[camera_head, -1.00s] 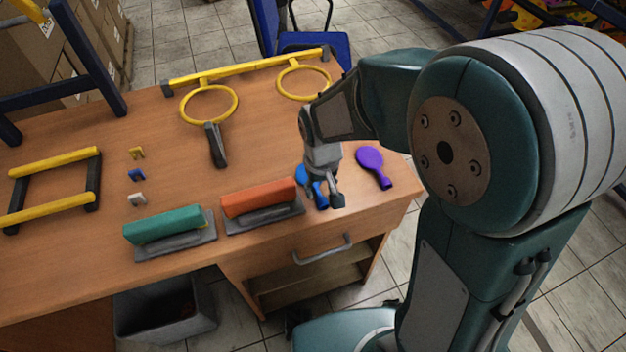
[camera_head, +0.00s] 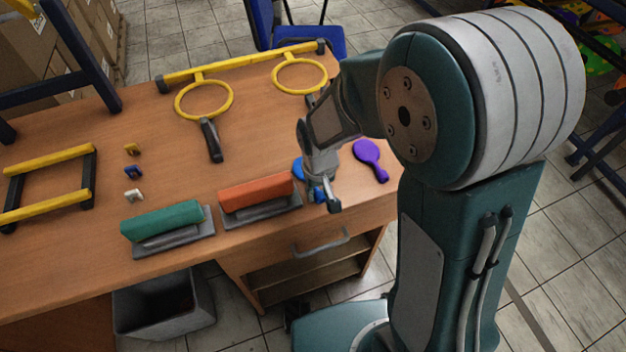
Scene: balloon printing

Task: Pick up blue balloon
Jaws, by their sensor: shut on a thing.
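The blue balloon (camera_head: 298,169) lies near the right front edge of the wooden table, mostly hidden behind my gripper. Only bits of blue show beside and below the gripper. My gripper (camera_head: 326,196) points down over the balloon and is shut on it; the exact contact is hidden. A purple balloon (camera_head: 368,153) lies flat on the table just right of my gripper, apart from it.
An orange-handled block (camera_head: 257,192) and a green-handled block (camera_head: 163,220) stand left along the front edge. Yellow ring holders (camera_head: 204,84) stand at the back. Small clips (camera_head: 132,173) and a yellow frame (camera_head: 50,157) lie left. The middle of the wooden table (camera_head: 90,250) is partly clear.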

